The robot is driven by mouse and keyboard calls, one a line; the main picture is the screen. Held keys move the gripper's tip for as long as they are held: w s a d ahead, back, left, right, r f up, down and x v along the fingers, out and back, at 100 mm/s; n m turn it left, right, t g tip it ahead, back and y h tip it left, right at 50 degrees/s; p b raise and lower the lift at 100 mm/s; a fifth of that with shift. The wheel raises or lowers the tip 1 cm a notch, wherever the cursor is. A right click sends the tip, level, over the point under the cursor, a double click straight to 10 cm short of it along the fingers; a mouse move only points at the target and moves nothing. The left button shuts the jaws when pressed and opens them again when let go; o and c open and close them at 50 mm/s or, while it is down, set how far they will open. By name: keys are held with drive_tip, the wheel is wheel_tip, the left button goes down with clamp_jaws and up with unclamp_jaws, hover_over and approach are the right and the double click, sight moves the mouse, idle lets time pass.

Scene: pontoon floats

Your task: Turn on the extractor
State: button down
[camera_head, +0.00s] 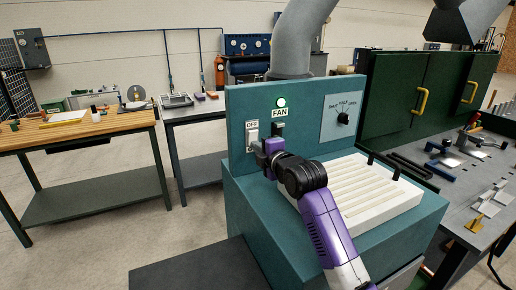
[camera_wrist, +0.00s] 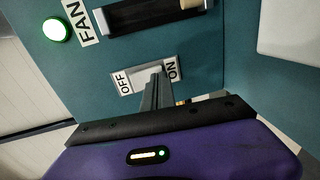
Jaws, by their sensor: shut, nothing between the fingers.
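The extractor is a teal cabinet with a teal back panel (camera_head: 300,105) and a grey duct (camera_head: 297,35) rising behind it. A round green lamp (camera_head: 281,102) beside the FAN label glows; it also shows lit in the wrist view (camera_wrist: 56,30). A pale rocker switch (camera_head: 252,136) is at the panel's left, with an OFF label above it. In the wrist view the switch (camera_wrist: 146,75) lies between OFF and ON labels. My gripper (camera_wrist: 156,85) is shut and empty, its fingertips at the switch near the ON side. Fingertip contact and the rocker's tilt cannot be told.
A dark slot with a pale handle (camera_wrist: 150,13) is beside the switch. A rotary dial (camera_head: 343,118) sits on the panel's right, above a white slatted grille (camera_head: 358,190). A wooden-topped bench (camera_head: 80,130) and a grey table (camera_head: 195,110) stand at left; a tool-covered bench is at right.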

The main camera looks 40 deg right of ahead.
drive_tip(key=b+v, duration=0.1)
drive_tip(key=v, duration=0.6)
drive_tip(key=shift+s, duration=0.3)
drive_tip(key=shift+a, duration=0.1)
